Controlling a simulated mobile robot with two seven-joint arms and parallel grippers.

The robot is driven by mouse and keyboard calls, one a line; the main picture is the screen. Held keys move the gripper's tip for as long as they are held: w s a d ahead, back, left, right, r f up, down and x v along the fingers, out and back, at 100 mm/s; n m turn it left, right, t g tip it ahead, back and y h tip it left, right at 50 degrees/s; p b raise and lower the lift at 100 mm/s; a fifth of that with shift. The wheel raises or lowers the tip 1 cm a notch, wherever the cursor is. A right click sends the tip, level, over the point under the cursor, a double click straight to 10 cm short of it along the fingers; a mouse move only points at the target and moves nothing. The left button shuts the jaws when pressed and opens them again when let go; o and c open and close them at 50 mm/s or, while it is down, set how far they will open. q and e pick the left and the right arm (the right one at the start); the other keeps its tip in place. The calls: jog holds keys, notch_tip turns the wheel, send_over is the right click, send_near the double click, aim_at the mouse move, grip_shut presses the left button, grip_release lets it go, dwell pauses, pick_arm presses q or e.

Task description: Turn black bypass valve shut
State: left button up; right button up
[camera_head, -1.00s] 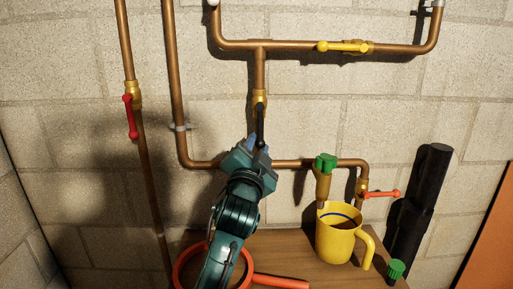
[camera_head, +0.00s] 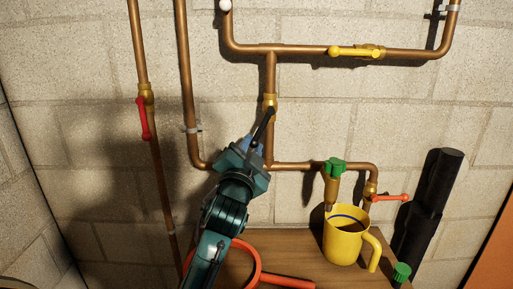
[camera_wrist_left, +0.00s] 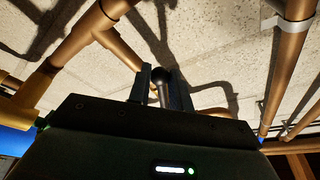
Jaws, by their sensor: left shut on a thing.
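The black bypass valve handle (camera_head: 264,124) hangs from the brass valve body (camera_head: 269,101) on the middle vertical copper pipe. The handle slants down and to the left, tilted off the line of the pipe. My left gripper (camera_head: 256,144) is shut on the handle's lower end, which the fingers partly hide. In the left wrist view the rounded black handle end (camera_wrist_left: 162,86) sits between the two fingers (camera_wrist_left: 162,93). My right gripper is not in view.
A red-handled valve (camera_head: 144,117) is on the left pipe, a yellow handle (camera_head: 352,52) on the top pipe. A green-handled tap (camera_head: 333,168) and an orange-red handle (camera_head: 390,198) are at right. A yellow mug (camera_head: 342,243) and red ring-shaped tool (camera_head: 258,262) rest on the wooden surface (camera_head: 290,242).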

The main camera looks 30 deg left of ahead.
pick_arm(q)
jog(key=shift+s+a+r, duration=0.25)
jog(key=shift+a+r, duration=0.15)
jog(key=shift+r, duration=0.05)
jog(key=shift+p, duration=0.35)
jog(key=shift+s+a+r+p, duration=0.45)
jog(key=shift+a+r+p, duration=0.4)
jog(key=shift+p, duration=0.15)
